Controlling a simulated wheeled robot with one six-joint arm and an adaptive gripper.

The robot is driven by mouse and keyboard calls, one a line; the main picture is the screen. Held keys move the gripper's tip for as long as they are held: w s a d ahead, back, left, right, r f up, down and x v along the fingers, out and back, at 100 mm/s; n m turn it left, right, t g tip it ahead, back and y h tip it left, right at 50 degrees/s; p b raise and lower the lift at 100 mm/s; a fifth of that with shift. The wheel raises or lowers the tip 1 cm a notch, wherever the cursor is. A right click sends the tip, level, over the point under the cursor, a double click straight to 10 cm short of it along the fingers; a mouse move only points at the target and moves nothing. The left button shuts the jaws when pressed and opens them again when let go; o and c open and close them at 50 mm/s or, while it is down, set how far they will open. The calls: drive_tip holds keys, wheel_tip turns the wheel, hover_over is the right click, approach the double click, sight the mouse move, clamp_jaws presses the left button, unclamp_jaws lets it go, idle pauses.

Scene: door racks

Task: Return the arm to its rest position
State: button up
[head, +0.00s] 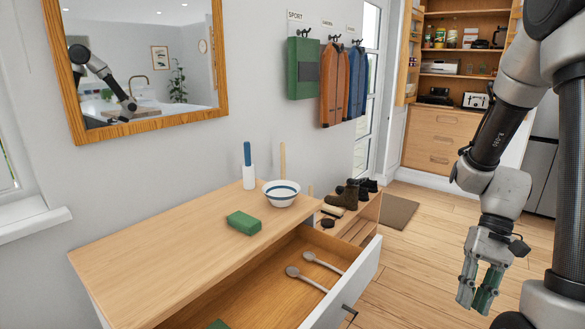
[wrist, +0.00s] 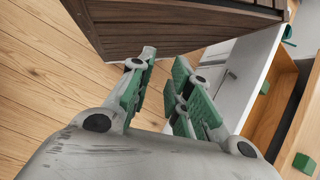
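My arm hangs down on the right side of the head view. My gripper (head: 477,293) points down over the floor, to the right of the open drawer (head: 358,275). In the wrist view my gripper (wrist: 162,64) shows its two green-padded fingers apart, with nothing between them. No held object shows in either view.
The wooden cabinet top (head: 165,250) holds a green block (head: 244,223), a striped bowl (head: 281,193) and a blue-handled brush in a white holder (head: 249,173). Two spoons (head: 308,279) lie in the drawer. A dark slatted wooden thing (wrist: 170,25) fills the top of the wrist view.

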drive_tip(key=s+r+n+t+h, duration=0.1)
drive_tip(key=r+t, duration=0.3)
drive_tip(key=r, duration=0.6)
drive_tip(key=s+r+n+t+h, duration=0.2)
drive_tip(key=r+t, duration=0.3)
drive_tip(key=r, duration=0.4)
drive_tip(key=shift+a+r+n+t+h, duration=0.3)
drive_tip(key=shift+r+h, duration=0.05)
drive_tip(key=shift+h, duration=0.25)
